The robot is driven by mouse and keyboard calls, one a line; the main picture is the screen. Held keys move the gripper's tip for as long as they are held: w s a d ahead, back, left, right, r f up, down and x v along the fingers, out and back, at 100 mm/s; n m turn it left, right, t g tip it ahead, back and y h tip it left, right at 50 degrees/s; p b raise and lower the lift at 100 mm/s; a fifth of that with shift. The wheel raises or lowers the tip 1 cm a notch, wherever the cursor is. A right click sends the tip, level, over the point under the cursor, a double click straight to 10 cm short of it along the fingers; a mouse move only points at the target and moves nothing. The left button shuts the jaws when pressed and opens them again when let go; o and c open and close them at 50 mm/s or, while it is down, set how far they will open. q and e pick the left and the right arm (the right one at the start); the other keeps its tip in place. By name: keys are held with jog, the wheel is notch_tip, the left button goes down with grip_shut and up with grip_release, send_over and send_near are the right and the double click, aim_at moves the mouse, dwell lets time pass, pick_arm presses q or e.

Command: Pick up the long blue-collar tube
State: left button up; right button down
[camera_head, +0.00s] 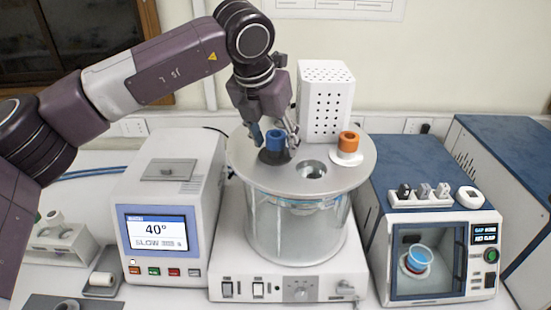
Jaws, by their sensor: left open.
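The blue-collar tube (275,139) stands in a dark-ringed opening in the round metal lid (245,158) of the glass bath. Only its blue collar shows clearly above the lid. My left gripper (274,136) comes down from above with its fingers open, one on each side of the blue collar. I cannot tell whether the fingers touch it. My right gripper is not in view.
An orange-collar tube (348,141) stands in the lid at the right, near an empty hole (313,169). A white perforated box (325,101) rises behind. A white device with a screen (160,232) is left; a blue-and-white chamber (430,262) is right.

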pick_arm(q)
grip_shut()
dwell(0.4)
jog(key=shift+r, duration=0.15)
jog(key=shift+w+r+b, duration=0.1)
jog(key=shift+r+b, duration=0.35)
jog(key=shift+r, duration=0.15)
notch_tip(320, 180, up, 10)
jog(key=shift+f+b, duration=0.15)
jog(key=shift+b, duration=1)
notch_tip(320, 180, up, 9)
jog(key=shift+p, duration=0.45)
jog(key=shift+f, duration=0.15)
